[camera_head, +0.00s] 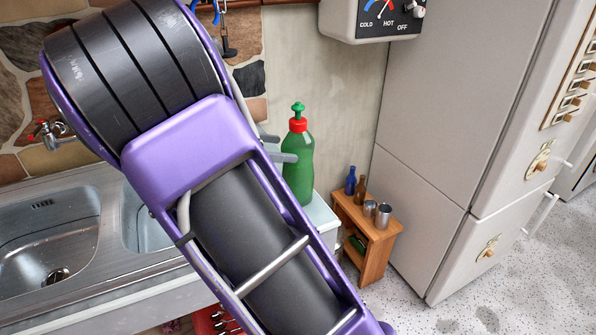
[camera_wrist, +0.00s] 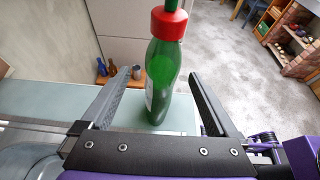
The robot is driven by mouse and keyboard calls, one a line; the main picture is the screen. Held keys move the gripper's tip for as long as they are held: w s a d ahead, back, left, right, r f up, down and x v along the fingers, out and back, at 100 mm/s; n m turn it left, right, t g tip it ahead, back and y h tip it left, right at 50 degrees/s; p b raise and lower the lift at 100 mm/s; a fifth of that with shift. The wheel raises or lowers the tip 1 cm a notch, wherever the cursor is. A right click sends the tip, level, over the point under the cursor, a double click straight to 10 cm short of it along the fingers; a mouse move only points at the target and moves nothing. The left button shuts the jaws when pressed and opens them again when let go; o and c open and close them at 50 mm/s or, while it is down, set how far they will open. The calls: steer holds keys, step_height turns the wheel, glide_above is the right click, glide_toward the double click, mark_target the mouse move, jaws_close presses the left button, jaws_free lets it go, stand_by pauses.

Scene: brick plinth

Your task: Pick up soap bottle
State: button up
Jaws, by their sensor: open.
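The soap bottle (camera_head: 298,160) is green with a red collar and a green nozzle. It stands upright on the pale counter end right of the sink. In the wrist view the soap bottle (camera_wrist: 160,78) stands between the two fingers of my gripper (camera_wrist: 155,88), which is open. There are gaps between the bottle and the fingers, so neither finger appears to touch it. In the head view my purple arm hides most of my gripper; only grey finger parts show beside the bottle's left side.
A steel sink (camera_head: 85,275) with a tap (camera_head: 50,133) lies to the left. A small wooden shelf (camera_head: 372,245) with little bottles and cups stands right of the counter, beside a tall pale cabinet (camera_head: 440,120). A water heater (camera_head: 372,20) hangs on the wall above.

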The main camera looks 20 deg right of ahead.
mark_target(298, 151)
steer(key=x, duration=0.5)
steer(key=shift+s+d+f+b, duration=0.15)
steer(key=shift+s+d+b, duration=0.05)
steer(key=shift+d+b, duration=0.2)
steer(key=shift+a, duration=0.1)
jaws_close()
